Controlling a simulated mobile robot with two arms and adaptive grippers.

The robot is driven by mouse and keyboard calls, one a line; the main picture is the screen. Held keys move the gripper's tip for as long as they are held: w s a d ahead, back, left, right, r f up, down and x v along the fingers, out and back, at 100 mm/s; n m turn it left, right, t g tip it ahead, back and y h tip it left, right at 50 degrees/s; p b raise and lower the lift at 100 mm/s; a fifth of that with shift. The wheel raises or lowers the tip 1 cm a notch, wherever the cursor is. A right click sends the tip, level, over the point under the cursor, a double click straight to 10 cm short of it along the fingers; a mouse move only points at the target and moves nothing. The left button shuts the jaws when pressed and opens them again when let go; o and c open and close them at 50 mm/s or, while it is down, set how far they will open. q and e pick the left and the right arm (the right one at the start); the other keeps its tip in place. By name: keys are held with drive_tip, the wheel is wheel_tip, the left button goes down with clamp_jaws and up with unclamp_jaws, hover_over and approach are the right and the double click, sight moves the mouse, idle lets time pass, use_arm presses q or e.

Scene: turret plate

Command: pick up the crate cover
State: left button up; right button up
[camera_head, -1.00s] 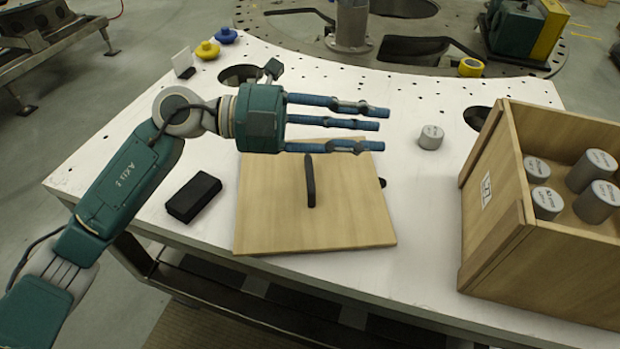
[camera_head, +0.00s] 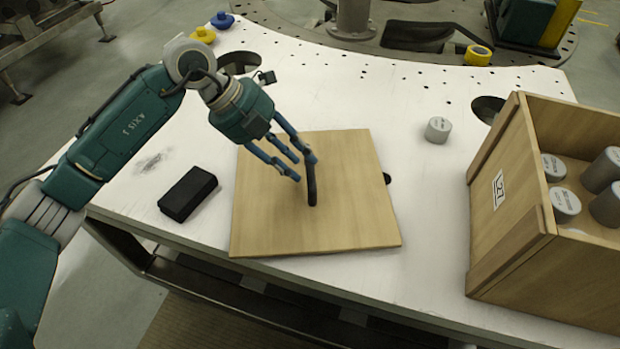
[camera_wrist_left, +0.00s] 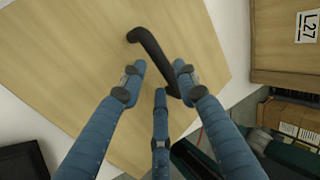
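The crate cover (camera_head: 345,225) is a square, light wooden board lying flat on the white table, with a black bar handle (camera_head: 311,188) on top. In the left wrist view the cover (camera_wrist_left: 60,60) fills much of the picture, and its handle (camera_wrist_left: 155,52) runs diagonally just beyond the fingers. My left gripper (camera_head: 298,168) reaches down over the cover from the upper left. Its blue fingers are spread apart, with the tips close to the handle's far end. My right gripper does not show.
An open wooden crate (camera_head: 500,240) with several grey cylinders stands at the right. A black block (camera_head: 188,194) lies left of the cover.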

sight(309, 165)
use_arm(q)
drive_tip(key=p+x, duration=0.1)
drive_tip(key=x, duration=0.2)
drive_tip(key=shift+d+f, duration=0.15)
drive_tip(key=shift+d, duration=0.2)
drive_tip(key=shift+w+d+f, duration=0.1)
drive_tip(key=shift+f, duration=0.15)
clamp_jaws()
drive_tip(key=shift+r, duration=0.15)
drive_tip(key=shift+w, duration=0.1)
drive_tip(key=shift+r, duration=0.45)
wheel_tip(309, 165, up, 19)
drive_tip(key=b, duration=0.3)
drive_tip(key=shift+b, duration=0.4)
